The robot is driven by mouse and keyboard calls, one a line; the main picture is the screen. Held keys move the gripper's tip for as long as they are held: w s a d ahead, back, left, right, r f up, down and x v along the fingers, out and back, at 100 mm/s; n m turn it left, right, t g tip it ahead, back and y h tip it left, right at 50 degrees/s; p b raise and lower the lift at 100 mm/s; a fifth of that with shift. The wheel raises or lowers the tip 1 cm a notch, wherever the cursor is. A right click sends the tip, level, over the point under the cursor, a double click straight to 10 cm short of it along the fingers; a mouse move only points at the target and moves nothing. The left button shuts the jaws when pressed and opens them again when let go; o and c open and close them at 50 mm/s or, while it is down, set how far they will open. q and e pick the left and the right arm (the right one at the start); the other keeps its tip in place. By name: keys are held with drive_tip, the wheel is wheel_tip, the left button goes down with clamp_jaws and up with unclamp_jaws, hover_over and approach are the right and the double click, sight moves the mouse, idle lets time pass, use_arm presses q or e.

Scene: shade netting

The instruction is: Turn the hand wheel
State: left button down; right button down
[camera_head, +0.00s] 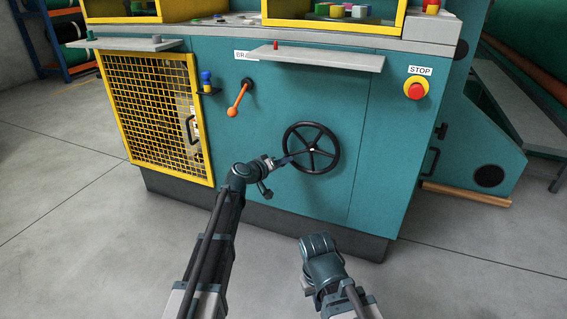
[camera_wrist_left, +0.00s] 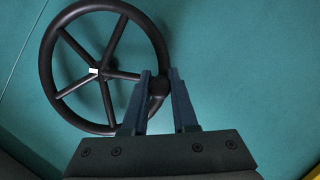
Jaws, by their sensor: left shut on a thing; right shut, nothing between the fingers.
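The black five-spoked hand wheel (camera_head: 311,124) is mounted upright on the teal machine front, and a white mark shows at its hub. It also shows in the left wrist view (camera_wrist_left: 122,75). My left gripper (camera_head: 284,161) is at the lower left of the wheel in the head view. In the left wrist view its two fingers (camera_wrist_left: 160,95) are on either side of a dark rounded handle at the wheel's rim, shut on it. My right gripper (camera_head: 318,245) is low in front of the machine, apart from the wheel; its fingers cannot be made out.
An orange lever (camera_head: 237,99) sits left of the wheel, beside a yellow mesh guard (camera_head: 152,115). A grey shelf (camera_head: 320,59) juts out above the wheel. A red stop button (camera_head: 415,90) is at the upper right. The floor in front (camera_head: 450,265) is clear.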

use_arm(q)
drive_tip(key=c, duration=0.7)
unclamp_jaws()
drive_tip(key=shift+p+v, duration=1.95)
drive_tip(key=shift+v, duration=4.95)
